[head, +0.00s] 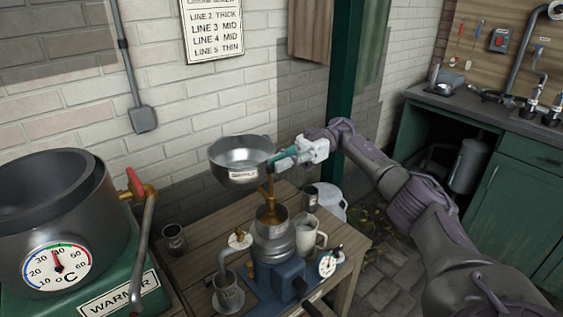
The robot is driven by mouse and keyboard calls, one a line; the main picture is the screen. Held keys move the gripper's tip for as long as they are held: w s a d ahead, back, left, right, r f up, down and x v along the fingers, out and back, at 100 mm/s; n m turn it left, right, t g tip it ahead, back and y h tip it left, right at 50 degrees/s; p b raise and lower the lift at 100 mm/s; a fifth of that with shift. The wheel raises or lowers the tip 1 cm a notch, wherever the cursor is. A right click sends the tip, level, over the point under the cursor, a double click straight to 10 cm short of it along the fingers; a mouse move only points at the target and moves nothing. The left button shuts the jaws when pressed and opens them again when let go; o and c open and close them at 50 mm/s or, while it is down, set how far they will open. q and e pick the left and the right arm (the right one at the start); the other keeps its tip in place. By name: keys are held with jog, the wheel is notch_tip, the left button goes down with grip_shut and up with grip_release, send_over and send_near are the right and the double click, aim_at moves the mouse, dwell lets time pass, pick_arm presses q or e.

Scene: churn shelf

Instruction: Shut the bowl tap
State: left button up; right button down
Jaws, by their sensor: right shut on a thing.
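A grey metal bowl (232,149) with a small label on its front stands above a separator-like machine (273,242). The brass bowl tap (268,187) comes down at the bowl's right side, over the brass-coloured opening on top of the machine. My right gripper (276,160) reaches in from the right and is shut at the bowl's right edge, on the tap's handle. The fingers hide the handle, so I cannot tell its angle. My left gripper is out of view.
A large warmer vat (55,200) with a dial and a red-handled tap (134,183) stands at left. On the wooden table (190,258) are metal cups (173,238) and (228,293), a pale jug (306,238) and a small dial (327,264). A green post (342,90) rises behind my arm.

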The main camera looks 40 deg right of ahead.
jog(key=c, duration=1.2)
grip_release()
jog(key=shift+a, duration=0.1)
jog(key=shift+r, duration=0.1)
notch_tip(320, 180, up, 10)
jog(key=shift+f, duration=0.15)
